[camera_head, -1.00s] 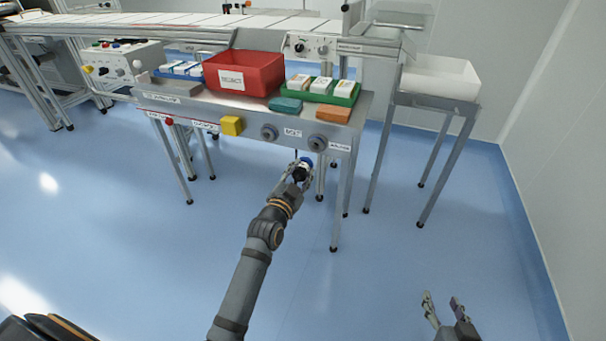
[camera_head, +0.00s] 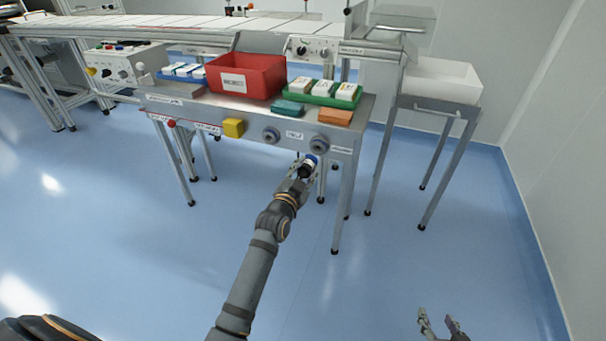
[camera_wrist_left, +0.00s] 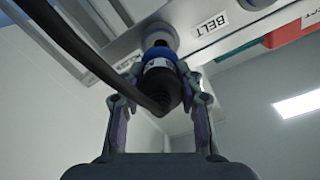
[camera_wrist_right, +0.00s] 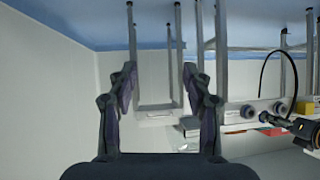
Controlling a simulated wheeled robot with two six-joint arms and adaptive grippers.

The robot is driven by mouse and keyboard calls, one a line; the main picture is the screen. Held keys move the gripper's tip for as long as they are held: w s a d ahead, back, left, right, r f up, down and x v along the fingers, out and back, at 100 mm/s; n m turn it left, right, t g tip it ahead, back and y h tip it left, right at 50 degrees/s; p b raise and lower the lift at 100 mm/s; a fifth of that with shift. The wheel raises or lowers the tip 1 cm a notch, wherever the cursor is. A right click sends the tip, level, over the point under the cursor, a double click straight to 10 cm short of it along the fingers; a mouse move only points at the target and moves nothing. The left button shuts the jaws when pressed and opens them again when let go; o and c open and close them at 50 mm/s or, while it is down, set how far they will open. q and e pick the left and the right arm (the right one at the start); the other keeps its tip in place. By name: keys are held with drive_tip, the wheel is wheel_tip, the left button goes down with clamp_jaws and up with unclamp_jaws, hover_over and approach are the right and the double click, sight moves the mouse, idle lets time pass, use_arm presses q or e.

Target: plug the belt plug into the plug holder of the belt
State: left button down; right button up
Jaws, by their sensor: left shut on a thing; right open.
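The belt plug (camera_head: 308,166), blue and black, is held between the fingers of my left gripper (camera_head: 303,172), just below the front panel of the metal table. In the left wrist view the plug (camera_wrist_left: 160,68) sits upright between the fingers (camera_wrist_left: 158,88), its black cable running off to the upper left. Its tip is close under a round grey socket (camera_wrist_left: 160,38); I cannot tell whether they touch. In the head view this is the right-hand socket (camera_head: 319,145); another socket (camera_head: 271,135) is to its left. A BELT label (camera_head: 294,134) lies between them. My right gripper (camera_head: 438,322) is open and empty.
A yellow block (camera_head: 233,127) and a red button (camera_head: 171,123) are further left on the panel. The tabletop holds a red bin (camera_head: 245,78), a green tray (camera_head: 347,94) and other boxes. A white bin (camera_head: 440,80) stands right. The floor in front is clear.

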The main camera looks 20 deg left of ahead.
sight(311, 157)
use_arm(q)
drive_tip(key=shift+w, duration=1.35)
use_arm(e)
drive_tip(key=shift+w+d+r+t, duration=0.1)
drive_tip(key=shift+w+r+t, duration=0.3)
drive_tip(key=shift+r, duration=0.3)
drive_tip(key=shift+w+r+t, duration=0.25)
drive_tip(key=shift+w+r, duration=0.25)
drive_tip(key=shift+r, duration=0.2)
drive_tip(key=shift+w+d+r+t, duration=0.1)
drive_tip(key=shift+w+r+t, duration=0.3)
drive_tip(key=shift+r, duration=0.3)
use_arm(q)
drive_tip(key=shift+r, duration=0.1)
use_arm(e)
drive_tip(key=shift+r, duration=0.3)
use_arm(q)
drive_tip(key=shift+p, duration=0.35)
use_arm(e)
drive_tip(key=shift+r, duration=0.2)
drive_tip(key=shift+r, duration=0.25)
use_arm(q)
drive_tip(key=shift+w, duration=0.7)
use_arm(e)
drive_tip(key=shift+f, duration=0.25)
use_arm(q)
drive_tip(key=shift+w+d, duration=0.1)
drive_tip(key=shift+w, duration=0.9)
use_arm(e)
drive_tip(key=shift+f, duration=0.2)
